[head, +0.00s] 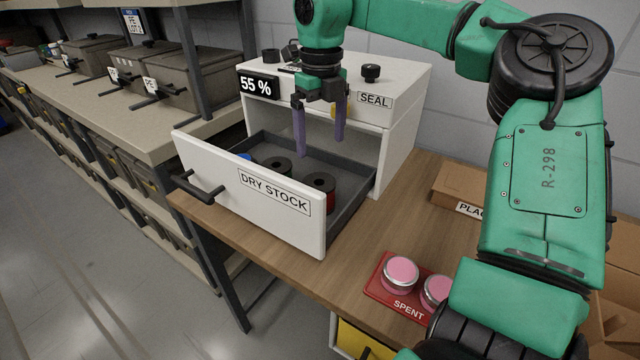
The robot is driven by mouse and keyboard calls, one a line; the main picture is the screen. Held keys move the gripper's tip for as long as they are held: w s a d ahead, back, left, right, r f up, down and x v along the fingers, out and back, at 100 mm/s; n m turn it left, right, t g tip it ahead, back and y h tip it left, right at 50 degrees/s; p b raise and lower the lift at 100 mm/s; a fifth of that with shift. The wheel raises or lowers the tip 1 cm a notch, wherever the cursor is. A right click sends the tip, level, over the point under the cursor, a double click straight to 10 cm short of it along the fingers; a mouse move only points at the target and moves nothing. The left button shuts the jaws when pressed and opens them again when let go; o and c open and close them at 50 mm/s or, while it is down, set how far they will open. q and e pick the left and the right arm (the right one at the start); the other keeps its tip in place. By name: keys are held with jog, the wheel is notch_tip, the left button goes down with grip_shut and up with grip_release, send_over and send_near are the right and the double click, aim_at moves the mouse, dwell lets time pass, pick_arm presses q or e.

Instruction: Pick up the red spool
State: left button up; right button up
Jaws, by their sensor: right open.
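The red spool (331,202) stands in the open drawer labelled DRY STOCK, at its right end near the front panel. Its dark top flange and a strip of red side show; the front panel hides part of it. A second dark-topped spool (277,168) stands to its left, and a bit of a blue one (245,156) shows farther left. My right gripper (320,146) hangs above the drawer, with its two purple fingers pointing down and apart, empty. It is above and behind the spools and touches none of them. My left gripper is out of view.
The white cabinet (405,100) with a SEAL label and a 55 % display stands behind the drawer (252,198). A red SPENT tray (384,291) with pink-topped jars sits at the front right. A cardboard box (462,182) lies right of the cabinet. Shelves with grey bins stand left.

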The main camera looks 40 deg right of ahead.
send_over(320, 187)
jog(key=w, duration=0.1)
notch_tip(320, 187, down, 5)
jog(key=f+p, duration=0.1)
jog(key=f, duration=0.1)
jog(key=d+f, duration=0.1)
jog(key=shift+w+d+f+p, duration=0.1)
jog(key=shift+f+p, duration=0.25)
jog(key=shift+p, duration=0.05)
jog(key=f, duration=0.1)
jog(key=f+p, duration=0.1)
jog(key=f, duration=0.1)
jog(key=shift+s+a, duration=0.2)
jog(key=shift+f, duration=0.45)
jog(key=shift+w+f, duration=0.1)
jog(key=c, duration=1.2)
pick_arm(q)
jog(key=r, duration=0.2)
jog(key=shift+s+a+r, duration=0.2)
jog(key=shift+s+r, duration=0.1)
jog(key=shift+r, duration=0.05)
